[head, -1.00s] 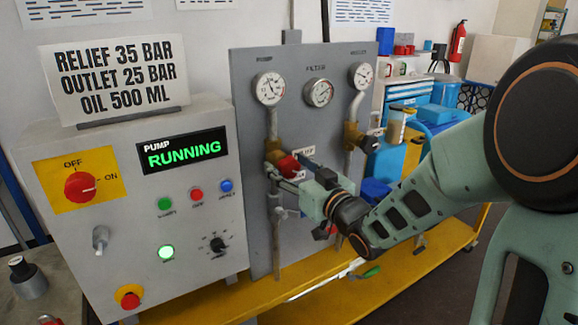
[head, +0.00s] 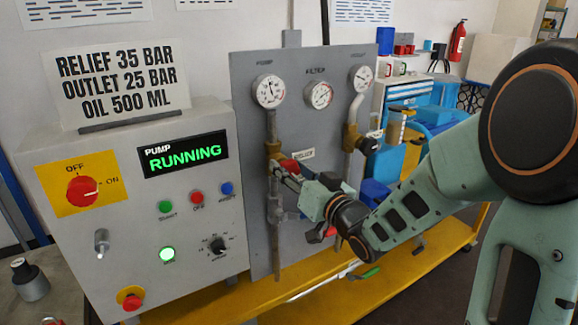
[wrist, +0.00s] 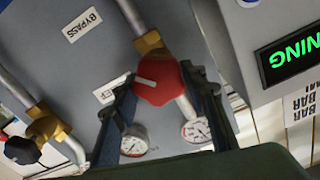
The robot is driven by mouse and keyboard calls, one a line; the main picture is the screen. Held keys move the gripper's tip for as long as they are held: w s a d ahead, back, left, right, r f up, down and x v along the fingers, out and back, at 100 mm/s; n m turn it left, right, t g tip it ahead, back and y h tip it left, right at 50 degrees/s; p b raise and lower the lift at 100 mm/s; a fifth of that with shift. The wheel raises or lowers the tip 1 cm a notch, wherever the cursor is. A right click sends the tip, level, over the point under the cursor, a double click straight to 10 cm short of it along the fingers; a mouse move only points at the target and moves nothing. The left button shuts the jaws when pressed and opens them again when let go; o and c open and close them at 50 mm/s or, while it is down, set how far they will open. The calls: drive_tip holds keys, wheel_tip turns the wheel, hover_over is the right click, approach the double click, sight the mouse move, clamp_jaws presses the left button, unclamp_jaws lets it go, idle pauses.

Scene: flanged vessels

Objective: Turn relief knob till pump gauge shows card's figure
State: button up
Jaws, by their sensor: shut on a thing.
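The red relief knob (wrist: 159,82) sits on a brass valve below the pump gauge. My gripper (head: 284,170) is shut on the knob, with one finger on each side of it in the wrist view. The head view shows the knob (head: 289,165) partly hidden by the fingers. The pump gauge (head: 269,91) is at the upper left of the grey panel; its needle is too small to read surely. The card (head: 118,76) on the control box reads RELIEF 35 BAR, OUTLET 25 BAR, OIL 500 ML.
The control box (head: 130,250) stands close left of the panel, its display (head: 184,151) reading PUMP RUNNING. The filter gauge (head: 319,94) and outlet gauge (head: 360,78) are right of the pump gauge. A black knob (head: 371,145) is on the outlet pipe.

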drive_tip(key=m+p, duration=0.2)
drive_tip(key=m, duration=0.3)
drive_tip(key=shift+d, duration=0.1)
drive_tip(key=shift+f+m, duration=0.1)
drive_tip(key=shift+m, duration=0.2)
idle(0.4)
drive_tip(key=o, duration=1.2)
drive_tip(key=v, duration=0.7)
drive_tip(key=shift+s+d, duration=0.15)
drive_tip(key=shift+s, duration=0.05)
